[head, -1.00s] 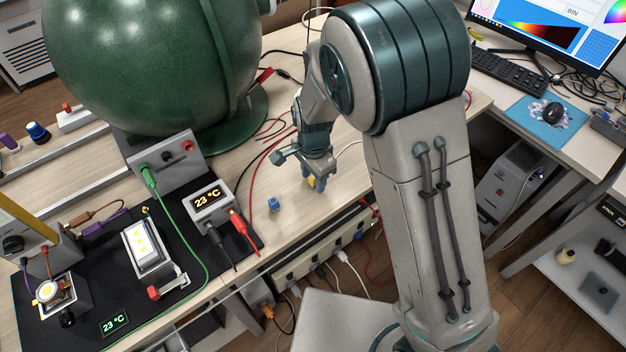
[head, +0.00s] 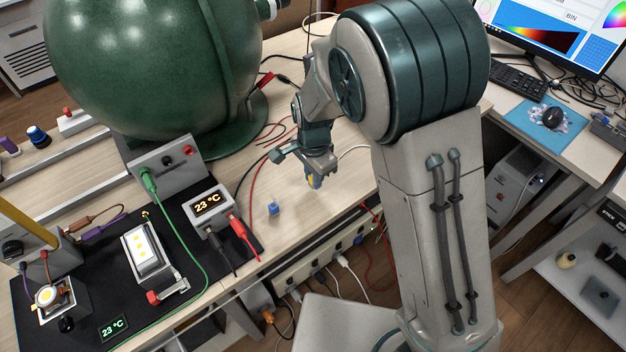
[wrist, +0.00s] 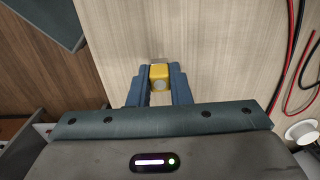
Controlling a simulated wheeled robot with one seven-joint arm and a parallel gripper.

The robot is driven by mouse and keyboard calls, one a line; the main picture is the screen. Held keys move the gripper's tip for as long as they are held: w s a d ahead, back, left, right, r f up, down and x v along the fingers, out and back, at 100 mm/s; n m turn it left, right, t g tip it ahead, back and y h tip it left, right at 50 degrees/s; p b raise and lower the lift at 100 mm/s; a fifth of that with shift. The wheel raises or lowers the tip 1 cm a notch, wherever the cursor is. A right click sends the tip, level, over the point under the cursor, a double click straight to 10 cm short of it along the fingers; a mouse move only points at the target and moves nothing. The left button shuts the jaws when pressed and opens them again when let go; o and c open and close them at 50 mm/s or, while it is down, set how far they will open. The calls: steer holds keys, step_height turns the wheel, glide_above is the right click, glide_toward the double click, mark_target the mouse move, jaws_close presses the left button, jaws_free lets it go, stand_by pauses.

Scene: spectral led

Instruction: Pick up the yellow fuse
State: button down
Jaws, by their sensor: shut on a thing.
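The yellow fuse (wrist: 159,76) is a small yellow block with a pale round end, held between the fingertips of my gripper (wrist: 159,86) in the wrist view. In the head view, my gripper (head: 314,181) points down over the front part of the wooden table, with a bit of the yellow fuse (head: 311,181) showing between its blue fingers. The fingers are shut on the fuse. I cannot tell how far the fuse is above the tabletop.
A temperature display (head: 208,203) with red and black leads stands farther left on a black mat. A large green sphere (head: 155,65) fills the back left. Red cables lie behind the gripper.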

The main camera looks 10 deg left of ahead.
step_height(320, 180, up, 2)
steer(key=shift+d+r, duration=0.1)
steer(key=s+d+r, duration=0.2)
steer(key=d+r, duration=0.4)
steer(key=d, duration=0.5)
steer(key=shift+s+r+b, duration=0.25)
steer(key=shift+s+b, duration=0.05)
steer(key=shift+d, duration=0.1)
steer(key=c, duration=1.9)
jaws_free()
jaws_close()
steer(key=s+a+f+n+b, duration=0.3)
steer(key=s+a+n, duration=0.3)
steer(key=s+a, duration=0.5)
steer(key=s+a+f+n+b, duration=0.3)
steer(key=s+a+n, duration=0.3)
steer(key=s+a, duration=0.6)
steer(key=s+a+f+n+b, duration=0.3)
steer(key=s+a+n, duration=0.3)
steer(key=s+a, duration=0.6)
steer(key=s+f, duration=0.1)
steer(key=s, duration=0.6)
steer(key=shift+s+f, duration=0.2)
steer(key=shift+f, duration=0.15)
